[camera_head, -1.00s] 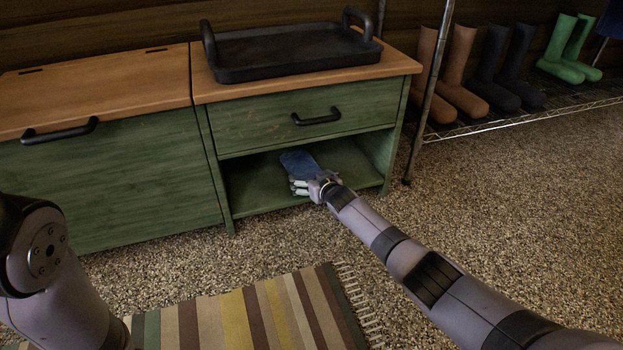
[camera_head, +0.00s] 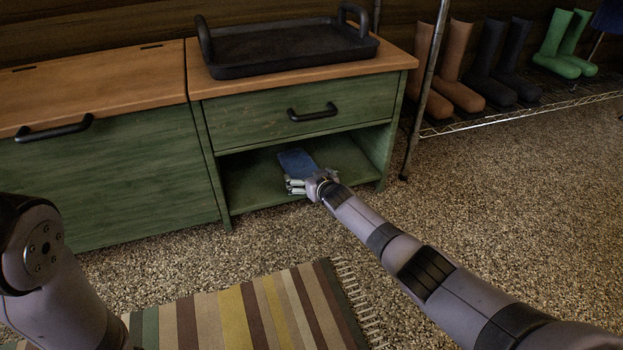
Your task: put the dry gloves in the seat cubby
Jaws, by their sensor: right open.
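The seat cubby (camera_head: 250,190) is the open space under the drawer of the green bench. A blue glove (camera_head: 297,160) lies on its floor; I cannot tell whether there is more than one. My right gripper (camera_head: 293,187) is at the cubby's front opening, its fingers open and just in front of the glove. The gripper hides the glove's near end, and I cannot tell whether they touch. My left arm shows at the left edge, but its gripper is out of view.
A black tray (camera_head: 285,55) with two handles stands on the bench top. A closed drawer (camera_head: 260,118) is above the cubby. A metal rack (camera_head: 560,92) with boots stands at the right. A striped rug (camera_head: 240,312) lies in front on the pebbled floor.

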